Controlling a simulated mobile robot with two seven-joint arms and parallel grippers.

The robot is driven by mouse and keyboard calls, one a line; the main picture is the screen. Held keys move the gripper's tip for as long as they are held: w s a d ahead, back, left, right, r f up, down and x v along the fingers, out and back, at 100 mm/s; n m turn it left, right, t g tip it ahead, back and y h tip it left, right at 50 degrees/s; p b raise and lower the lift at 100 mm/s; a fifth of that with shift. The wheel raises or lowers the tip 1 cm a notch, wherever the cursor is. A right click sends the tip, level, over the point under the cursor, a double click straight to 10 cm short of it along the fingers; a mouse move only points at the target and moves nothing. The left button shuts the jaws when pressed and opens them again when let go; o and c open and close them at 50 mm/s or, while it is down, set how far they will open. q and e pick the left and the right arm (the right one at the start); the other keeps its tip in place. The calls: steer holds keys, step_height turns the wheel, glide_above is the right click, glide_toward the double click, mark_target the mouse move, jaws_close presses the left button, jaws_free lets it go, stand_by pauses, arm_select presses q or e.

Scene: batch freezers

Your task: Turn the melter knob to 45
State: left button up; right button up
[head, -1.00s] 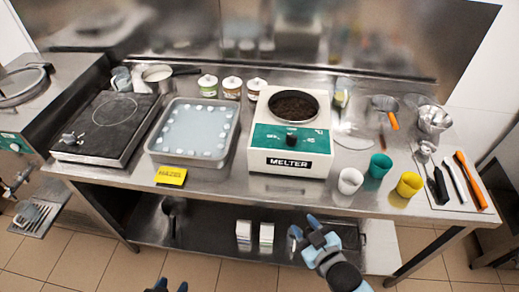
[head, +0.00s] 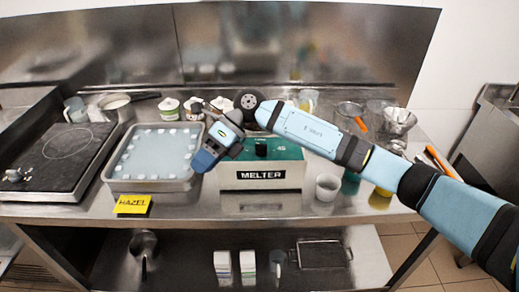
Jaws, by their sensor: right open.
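My left gripper is not in view.
A steel tray (head: 112,172) with white pieces stands left of the melter, with a yellow HAZEL card (head: 132,204) in front. A white cup (head: 327,187) stands right of the melter; green and yellow cups are partly behind my arm. A black cooktop (head: 50,153) is far left.

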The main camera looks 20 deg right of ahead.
steer(key=w+d+r+t+h+b, duration=0.1)
steer(key=w+d+r+t+h, duration=0.1)
steer(key=w+d+h, duration=0.4)
step_height(320, 180, up, 6)
steer(key=t+h+b, duration=0.1)
steer(key=t+h, duration=0.1)
steer(key=h, duration=0.2)
glide_above(260, 144)
step_height(260, 144, down, 14)
steer(key=shift+w+r, duration=0.1)
steer(key=shift+r, duration=0.1)
steer(key=shift+c, duration=0.2)
jaws_close()
